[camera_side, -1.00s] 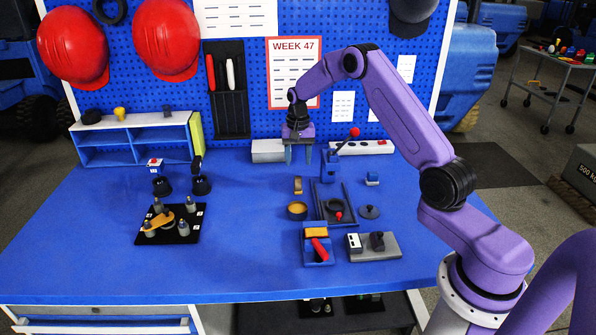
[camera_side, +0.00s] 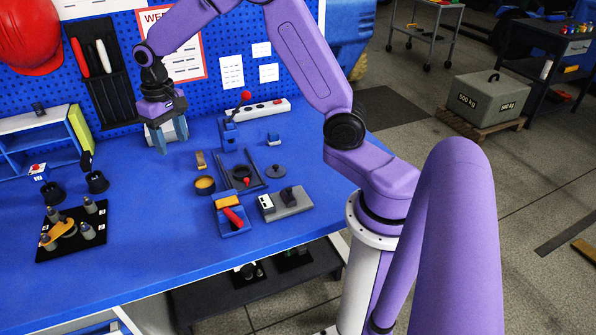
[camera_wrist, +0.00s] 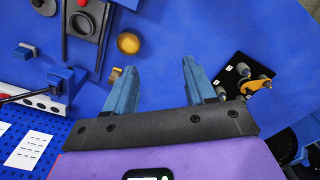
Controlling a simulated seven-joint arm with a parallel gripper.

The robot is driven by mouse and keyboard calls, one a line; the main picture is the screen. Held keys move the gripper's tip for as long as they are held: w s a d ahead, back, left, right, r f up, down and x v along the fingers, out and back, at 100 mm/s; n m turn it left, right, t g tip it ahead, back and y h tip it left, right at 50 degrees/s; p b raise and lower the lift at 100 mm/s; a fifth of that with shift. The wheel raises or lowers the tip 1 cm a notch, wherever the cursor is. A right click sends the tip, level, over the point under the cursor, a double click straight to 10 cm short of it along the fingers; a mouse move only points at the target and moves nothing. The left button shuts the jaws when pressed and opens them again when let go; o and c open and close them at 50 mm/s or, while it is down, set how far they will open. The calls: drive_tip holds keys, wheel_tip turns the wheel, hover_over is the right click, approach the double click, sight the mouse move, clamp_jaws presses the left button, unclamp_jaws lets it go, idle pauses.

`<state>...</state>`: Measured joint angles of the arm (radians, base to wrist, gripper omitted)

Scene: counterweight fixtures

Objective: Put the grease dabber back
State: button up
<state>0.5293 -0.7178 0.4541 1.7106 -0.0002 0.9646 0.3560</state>
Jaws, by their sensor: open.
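I cannot tell for sure which thing is the grease dabber. The likeliest is the red-handled piece (camera_side: 233,216), which lies tilted in a blue holder (camera_side: 236,231) with an orange block at its back. A round pot with a yellow top (camera_side: 204,184) stands behind it to the left, and also shows in the wrist view (camera_wrist: 128,43). My gripper (camera_side: 168,148) is open and empty above the back of the bench, left of a small brass-coloured piece (camera_side: 201,161). In the wrist view its fingers (camera_wrist: 157,70) are wide apart over bare blue bench; the brass-coloured piece (camera_wrist: 116,73) shows beside the left finger.
A red-knobbed lever (camera_side: 228,130) stands behind. A black plate with pegs (camera_side: 72,247) lies left. The bench's front middle is clear.

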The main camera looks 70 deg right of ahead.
drive_tip(key=s+a+r+n, duration=0.2)
drive_tip(key=s+a+n, duration=0.2)
drive_tip(key=s, duration=0.4)
drive_tip(key=s+a+r+n, duration=0.2)
drive_tip(key=s+a+n, duration=0.15)
drive_tip(key=s, duration=0.55)
drive_tip(key=s+d+n, duration=0.1)
drive_tip(key=s+n, duration=0.2)
drive_tip(key=s, duration=0.5)
drive_tip(key=s+d+f+n, duration=0.1)
drive_tip(key=s+n, duration=0.3)
drive_tip(key=s, duration=0.4)
drive_tip(key=shift+s+d+f, duration=0.15)
drive_tip(key=shift+s+d, duration=0.2)
drive_tip(key=shift+d, duration=0.05)
